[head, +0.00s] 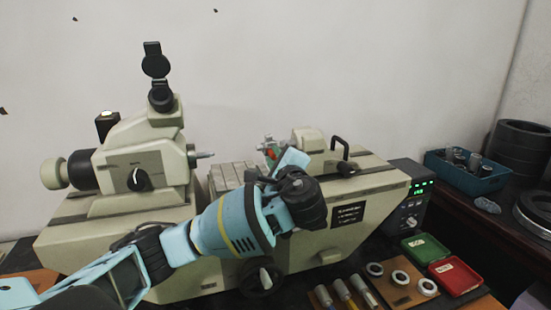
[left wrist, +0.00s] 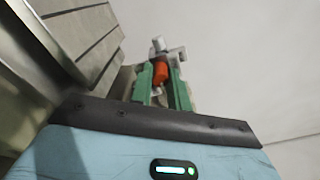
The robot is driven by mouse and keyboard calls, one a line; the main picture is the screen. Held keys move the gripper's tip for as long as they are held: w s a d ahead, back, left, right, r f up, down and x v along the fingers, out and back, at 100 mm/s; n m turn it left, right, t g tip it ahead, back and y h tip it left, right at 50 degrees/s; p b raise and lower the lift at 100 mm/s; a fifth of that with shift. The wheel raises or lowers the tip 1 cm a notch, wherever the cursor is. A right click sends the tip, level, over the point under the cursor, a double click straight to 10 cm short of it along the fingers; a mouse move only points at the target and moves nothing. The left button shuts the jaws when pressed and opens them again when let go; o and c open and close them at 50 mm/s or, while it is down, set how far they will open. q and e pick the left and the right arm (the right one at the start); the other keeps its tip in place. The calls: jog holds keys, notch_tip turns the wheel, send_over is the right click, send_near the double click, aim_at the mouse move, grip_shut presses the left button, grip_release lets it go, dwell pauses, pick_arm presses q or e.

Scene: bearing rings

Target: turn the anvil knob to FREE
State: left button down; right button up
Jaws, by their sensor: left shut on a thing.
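A black knob (head: 139,179) with a white pointer mark sits on the front of the cream measuring machine's left head (head: 118,165). Its small labels are too blurred to read, so I cannot confirm it is the anvil knob. My right gripper is not in view.
A metal spindle (head: 204,155) points right from the left head. A handwheel (head: 262,280) is low on the machine's front. Green (head: 425,247) and red (head: 455,276) trays, a wooden board with rings (head: 402,292) and a blue bin (head: 466,171) lie to the right.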

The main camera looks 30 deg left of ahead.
pick_arm(q)
jog(key=n, duration=0.5)
jog(key=shift+f, duration=0.1)
jog(key=n, duration=0.5)
jog(key=shift+n, duration=0.3)
jog(key=n, duration=0.3)
jog(key=shift+n+y, duration=0.3)
jog(key=shift+n+b, duration=0.35)
jog(key=shift+n, duration=1.35)
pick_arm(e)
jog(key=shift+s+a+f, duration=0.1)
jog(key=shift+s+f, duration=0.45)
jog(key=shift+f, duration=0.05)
pick_arm(q)
jog(key=c, duration=1.3)
grip_release()
jog(key=shift+c, duration=0.2)
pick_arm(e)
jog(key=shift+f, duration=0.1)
